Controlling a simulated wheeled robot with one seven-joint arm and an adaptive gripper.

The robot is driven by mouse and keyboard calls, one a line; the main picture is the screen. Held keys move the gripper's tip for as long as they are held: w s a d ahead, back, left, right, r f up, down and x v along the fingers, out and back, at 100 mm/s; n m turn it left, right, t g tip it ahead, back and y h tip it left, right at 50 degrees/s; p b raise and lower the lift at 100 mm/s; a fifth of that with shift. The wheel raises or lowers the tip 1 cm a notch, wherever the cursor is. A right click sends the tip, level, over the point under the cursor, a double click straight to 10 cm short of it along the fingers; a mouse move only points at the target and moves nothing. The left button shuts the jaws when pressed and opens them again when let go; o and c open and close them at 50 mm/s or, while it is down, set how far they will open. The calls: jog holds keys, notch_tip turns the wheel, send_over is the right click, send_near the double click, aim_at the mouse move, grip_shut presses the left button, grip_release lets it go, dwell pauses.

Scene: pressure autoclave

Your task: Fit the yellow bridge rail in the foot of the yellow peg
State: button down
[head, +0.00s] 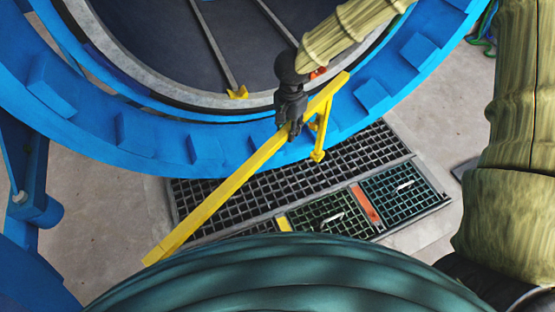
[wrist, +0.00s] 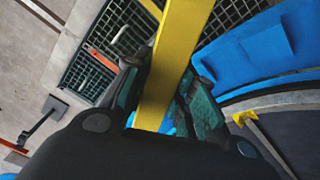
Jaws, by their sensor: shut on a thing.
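The yellow bridge rail (head: 215,200) is a long straight bar running slantwise across the head view, from the lower left to the upper right. A short yellow leg (head: 320,135) hangs from its upper right part. My gripper (head: 290,122) is shut on the rail nearer that end and holds it in front of the blue ring. In the wrist view the rail (wrist: 172,65) passes between the fingers of my gripper (wrist: 165,95). A small yellow fitting (head: 237,93), seemingly the yellow peg's foot, sits at the end of a grey track inside the vessel, apart from the rail; it also shows in the wrist view (wrist: 243,117).
The blue toothed ring (head: 140,135) of the autoclave mouth surrounds the dark interior (head: 160,40) with its grey tracks. Below is a floor grating (head: 240,195) with green panels, handles and an orange strip (head: 366,204). Bare concrete (head: 110,200) lies left of the grating.

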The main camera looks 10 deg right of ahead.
jog(key=w+a+f+m+b, duration=0.1)
jog(key=f+m+b, duration=0.5)
jog(key=f+m, duration=0.3)
jog(key=w+a+f+m+b, duration=0.2)
jog(key=f+m+b, duration=0.4)
jog(key=m, duration=0.8)
notch_tip(320, 180, down, 4)
jog(key=shift+r, duration=0.25)
jog(key=shift+w+r+p, duration=0.1)
jog(key=shift+w+p, duration=0.1)
jog(key=shift+p, duration=0.1)
jog(key=shift+f+b, duration=1)
jog(key=shift+f, duration=1.85)
jog(key=shift+p, duration=1.5)
dwell(0.6)
